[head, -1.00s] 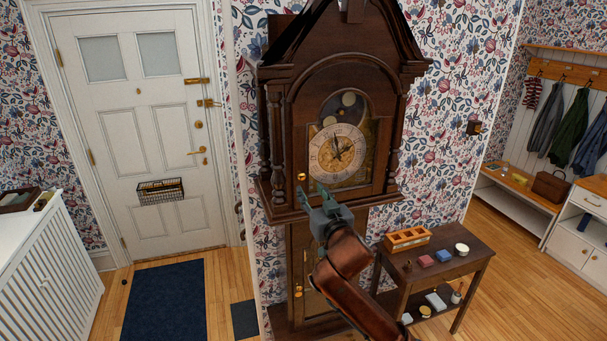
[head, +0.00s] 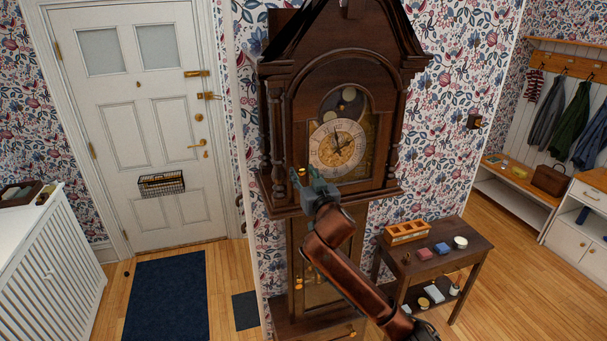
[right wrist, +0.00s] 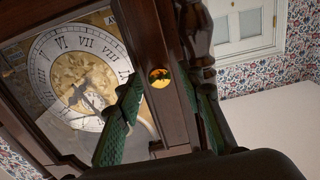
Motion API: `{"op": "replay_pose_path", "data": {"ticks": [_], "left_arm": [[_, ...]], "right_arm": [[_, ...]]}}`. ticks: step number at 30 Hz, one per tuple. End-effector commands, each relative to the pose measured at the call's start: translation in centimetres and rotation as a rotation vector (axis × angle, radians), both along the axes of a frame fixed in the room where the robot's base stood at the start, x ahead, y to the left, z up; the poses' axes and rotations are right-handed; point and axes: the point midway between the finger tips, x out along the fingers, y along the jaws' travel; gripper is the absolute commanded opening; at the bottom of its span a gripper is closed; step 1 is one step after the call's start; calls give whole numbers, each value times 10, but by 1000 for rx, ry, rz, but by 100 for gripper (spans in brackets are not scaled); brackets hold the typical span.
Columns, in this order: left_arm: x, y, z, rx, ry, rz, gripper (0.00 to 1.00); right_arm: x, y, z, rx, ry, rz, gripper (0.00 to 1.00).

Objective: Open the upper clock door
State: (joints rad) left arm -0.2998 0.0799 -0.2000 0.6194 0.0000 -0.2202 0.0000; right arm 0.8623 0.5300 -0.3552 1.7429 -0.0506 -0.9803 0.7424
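The tall dark wooden clock (head: 330,120) stands in the middle of the head view. Its upper door (head: 375,185), an arched frame around the round dial (head: 337,146), looks shut. A small brass knob (head: 302,172) sits on the left of the door frame. My right gripper (head: 305,177) is at this knob. In the right wrist view the knob (right wrist: 159,78) shows between the two green-padded fingers of the open gripper (right wrist: 165,95), with a gap on each side. The dial (right wrist: 82,78) lies to the left there. My left gripper is not in view.
A small dark table (head: 440,258) with a wooden box and small items stands right of the clock. The lower clock door (head: 318,293) is below my right arm. A white front door (head: 155,120) and slatted white cabinet (head: 60,255) are left. Turned columns flank the upper door.

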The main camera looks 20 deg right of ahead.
Motion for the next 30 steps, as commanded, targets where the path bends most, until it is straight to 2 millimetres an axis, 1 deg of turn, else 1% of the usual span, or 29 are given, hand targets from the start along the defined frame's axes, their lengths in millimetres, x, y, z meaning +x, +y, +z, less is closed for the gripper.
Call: {"op": "replay_pose_path", "data": {"ticks": [1,2,14,26,30], "left_arm": [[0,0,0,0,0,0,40],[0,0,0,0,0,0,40],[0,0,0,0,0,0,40],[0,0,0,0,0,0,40],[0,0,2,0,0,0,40]], "right_arm": [[0,0,0,0,0,0,30],[0,0,0,0,0,0,28],[0,0,0,0,0,0,1],[0,0,0,0,0,0,0],[-2,3,1,0,0,12,0]]}}
